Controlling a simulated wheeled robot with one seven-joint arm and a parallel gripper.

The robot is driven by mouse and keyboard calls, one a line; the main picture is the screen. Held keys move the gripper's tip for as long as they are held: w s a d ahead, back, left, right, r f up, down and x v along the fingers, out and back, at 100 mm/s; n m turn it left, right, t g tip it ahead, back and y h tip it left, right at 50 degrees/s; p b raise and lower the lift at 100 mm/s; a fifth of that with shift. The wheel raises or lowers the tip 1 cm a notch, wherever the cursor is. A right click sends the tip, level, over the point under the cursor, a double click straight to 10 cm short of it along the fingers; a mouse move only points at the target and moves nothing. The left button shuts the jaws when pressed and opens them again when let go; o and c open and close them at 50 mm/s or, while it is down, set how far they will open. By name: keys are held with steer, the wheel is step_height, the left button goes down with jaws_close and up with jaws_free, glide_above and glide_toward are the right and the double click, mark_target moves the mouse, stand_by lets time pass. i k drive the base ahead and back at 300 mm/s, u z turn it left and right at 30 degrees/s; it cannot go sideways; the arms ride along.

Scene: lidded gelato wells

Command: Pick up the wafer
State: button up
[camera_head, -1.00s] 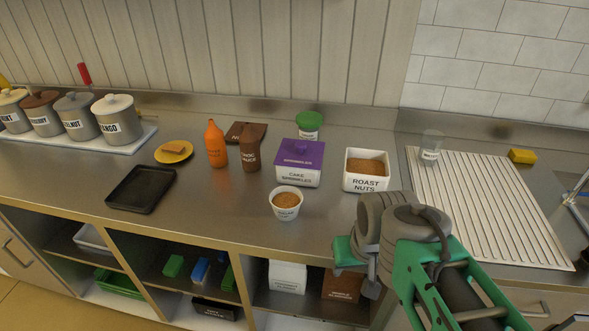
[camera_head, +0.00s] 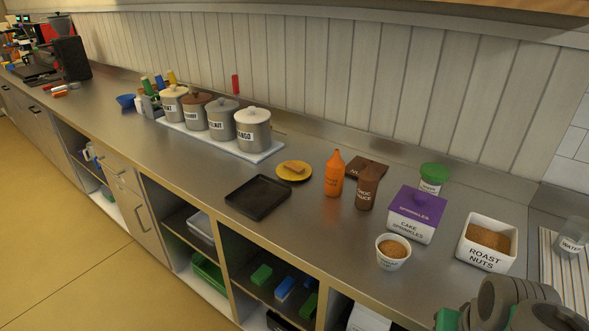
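The wafer (camera_head: 293,167) is a small tan piece lying on a round yellow plate (camera_head: 306,175). The plate rests on the steel counter, between the row of lidded wells and the orange bottle. My gripper (camera_head: 449,319) is only partly in view at the bottom right edge, with a green part beside my grey arm links. It is well to the right of the wafer and apart from it. Its fingertips are not clearly seen, so its opening cannot be told.
A black tray (camera_head: 259,197) lies in front of the plate. An orange bottle (camera_head: 334,174) and a brown sauce bottle (camera_head: 367,188) stand to its right. Lidded wells (camera_head: 253,130) stand behind left. A cup (camera_head: 393,253), sprinkles box (camera_head: 415,213) and nuts box (camera_head: 487,245) stand nearer my arm.

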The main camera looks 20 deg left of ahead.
mark_target(296, 168)
steer(key=u, duration=0.5)
steer(key=k, duration=1.2)
steer(key=u, duration=1.25)
steer(key=i, duration=0.65)
steer(key=u, duration=0.7)
steer(key=i, duration=2.65)
steer(key=z, duration=1.65)
steer(key=i, duration=0.8)
steer(key=z, duration=0.75)
